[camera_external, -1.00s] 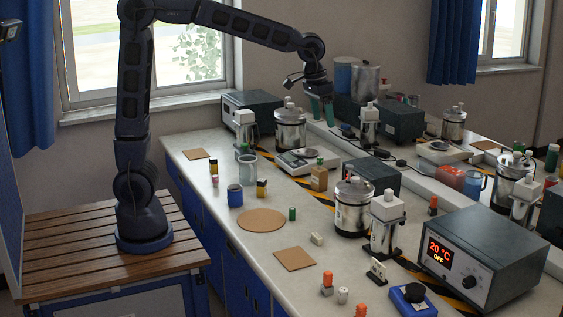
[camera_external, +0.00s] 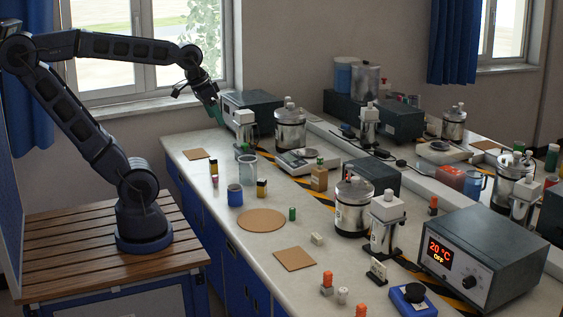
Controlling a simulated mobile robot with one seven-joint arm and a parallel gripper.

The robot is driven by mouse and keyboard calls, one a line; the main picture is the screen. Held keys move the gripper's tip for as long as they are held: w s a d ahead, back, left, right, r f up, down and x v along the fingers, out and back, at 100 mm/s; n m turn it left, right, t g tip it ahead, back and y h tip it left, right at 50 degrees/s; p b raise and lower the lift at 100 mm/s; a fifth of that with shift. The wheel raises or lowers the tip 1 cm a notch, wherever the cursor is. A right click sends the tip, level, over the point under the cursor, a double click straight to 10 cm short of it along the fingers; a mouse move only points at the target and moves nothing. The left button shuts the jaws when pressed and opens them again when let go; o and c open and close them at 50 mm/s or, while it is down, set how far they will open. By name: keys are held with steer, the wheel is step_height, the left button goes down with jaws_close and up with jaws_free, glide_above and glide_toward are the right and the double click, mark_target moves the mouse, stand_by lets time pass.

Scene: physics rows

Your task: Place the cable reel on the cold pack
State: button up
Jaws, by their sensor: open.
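A dark round piece (camera_external: 414,292) rests on a flat blue block (camera_external: 400,304) near the front of the bench. They may be the cable reel and the cold pack, but I cannot tell for sure at this size.
A heater box (camera_external: 477,260) showing 20 °C stands right of the blue block. Steel pots (camera_external: 353,207), a glass beaker (camera_external: 248,169), a blue can (camera_external: 235,196) and small bottles crowd the bench. A round cork mat (camera_external: 262,220) and a square one (camera_external: 295,259) lie bare.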

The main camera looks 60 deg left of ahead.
steer(key=shift+s+a+f, duration=0.3)
steer(key=shift+s+f, duration=0.15)
steer(key=shift+s, duration=0.35)
steer(key=shift+s+a+f, duration=0.3)
steer(key=shift+s+f, duration=0.15)
steer(key=shift+s, duration=0.3)
